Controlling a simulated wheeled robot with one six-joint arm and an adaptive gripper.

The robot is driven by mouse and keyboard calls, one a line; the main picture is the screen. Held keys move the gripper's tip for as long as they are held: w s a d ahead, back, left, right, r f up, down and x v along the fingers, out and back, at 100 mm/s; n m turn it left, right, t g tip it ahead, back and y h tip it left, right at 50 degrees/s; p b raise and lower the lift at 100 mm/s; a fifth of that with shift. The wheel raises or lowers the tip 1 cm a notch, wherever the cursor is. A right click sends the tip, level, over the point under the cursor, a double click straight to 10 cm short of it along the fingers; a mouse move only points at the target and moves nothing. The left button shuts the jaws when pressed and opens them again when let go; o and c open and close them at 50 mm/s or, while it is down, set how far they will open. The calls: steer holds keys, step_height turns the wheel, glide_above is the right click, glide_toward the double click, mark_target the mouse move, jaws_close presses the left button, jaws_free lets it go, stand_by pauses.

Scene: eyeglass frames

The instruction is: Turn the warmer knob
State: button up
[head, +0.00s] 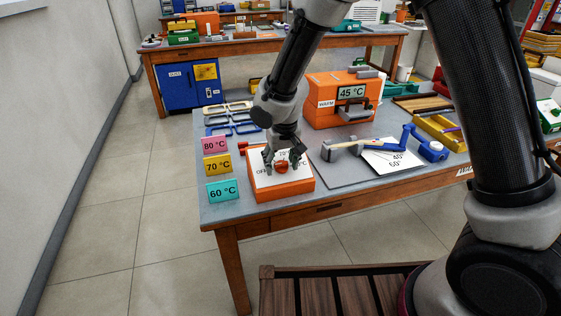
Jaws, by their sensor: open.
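The warmer knob (282,167) is a small orange-red knob on the white dial face of an orange box (284,191) near the front left of the table. The dial shows "OFF" at its left and other markings partly hidden by my gripper. My gripper (283,165) points down over the dial, open, with its fingers on either side of the knob. I cannot tell whether the fingers touch it. An orange warmer unit (325,117) labelled "WARM" stands behind, its display (351,92) reading 45 °C.
Pink 80 °C (215,145), yellow 70 °C (217,165) and teal 60 °C (222,190) cards stand left of the dial box. Eyeglass frames (232,117) lie behind them. A hammer-like tool (345,147), a blue crank tool (408,140) and a yellow tray (440,133) lie to the right.

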steer(key=v, duration=1.2)
steer(key=s+d+r+m, duration=0.1)
steer(key=s+d+r, duration=0.3)
steer(key=s+d, duration=0.3)
steer(key=s+d+r+m+t, duration=0.1)
steer(key=s+d+r, duration=0.3)
steer(key=d, duration=1.2)
steer(key=s+d+r+m+t, duration=0.1)
steer(key=s+d+r, duration=0.4)
steer(key=s+d, duration=0.5)
steer(key=shift+s+d+h, duration=0.15)
steer(key=shift+d+h, duration=0.15)
steer(key=shift+d, duration=0.45)
steer(key=shift+r, duration=0.1)
